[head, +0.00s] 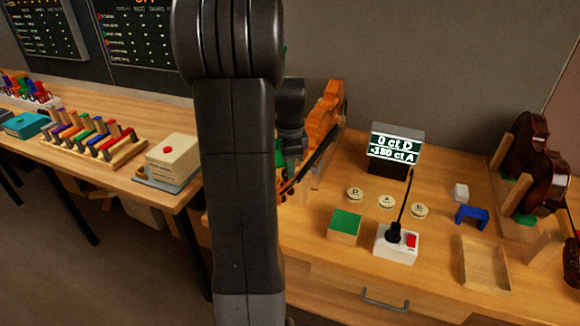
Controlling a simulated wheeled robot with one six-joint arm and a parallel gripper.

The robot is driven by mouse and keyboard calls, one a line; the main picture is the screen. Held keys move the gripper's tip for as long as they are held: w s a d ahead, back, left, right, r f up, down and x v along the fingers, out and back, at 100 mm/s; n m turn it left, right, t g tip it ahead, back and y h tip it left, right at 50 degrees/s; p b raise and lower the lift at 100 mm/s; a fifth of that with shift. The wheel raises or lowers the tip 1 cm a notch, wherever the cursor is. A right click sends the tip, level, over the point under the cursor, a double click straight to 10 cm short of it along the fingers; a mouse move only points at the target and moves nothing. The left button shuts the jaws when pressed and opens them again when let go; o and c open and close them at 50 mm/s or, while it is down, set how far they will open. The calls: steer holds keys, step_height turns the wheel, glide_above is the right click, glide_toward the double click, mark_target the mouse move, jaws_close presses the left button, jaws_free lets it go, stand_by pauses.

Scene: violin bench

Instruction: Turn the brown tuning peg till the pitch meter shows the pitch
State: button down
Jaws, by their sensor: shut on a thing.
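The pitch meter (396,150) is a dark box at the back of the bench, its lit screen reading "0 ct D" and what looks like "-180 ct A". An orange-brown violin (327,108) is at the left of the bench, partly hidden behind my arm. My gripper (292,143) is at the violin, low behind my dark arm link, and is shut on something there. Its fingertips and the brown tuning peg are hidden from this view.
Round buttons (387,202) lie before the meter. A white box with a black stick and red switch (397,242), a green-topped block (345,226), a blue bridge-shaped piece (472,215) and a wooden tray (485,264) stand in front. Dark violins (530,140) stand at right.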

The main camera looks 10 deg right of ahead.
steer(key=n, duration=0.6)
steer(key=shift+w+n, duration=0.3)
steer(key=shift+w, duration=0.05)
stand_by(0.5)
steer(key=c, duration=1.5)
jaws_free()
step_height(320, 180, up, 14)
steer(key=shift+f+b, duration=0.1)
steer(key=shift+b, duration=0.25)
steer(key=shift+s+a, duration=0.1)
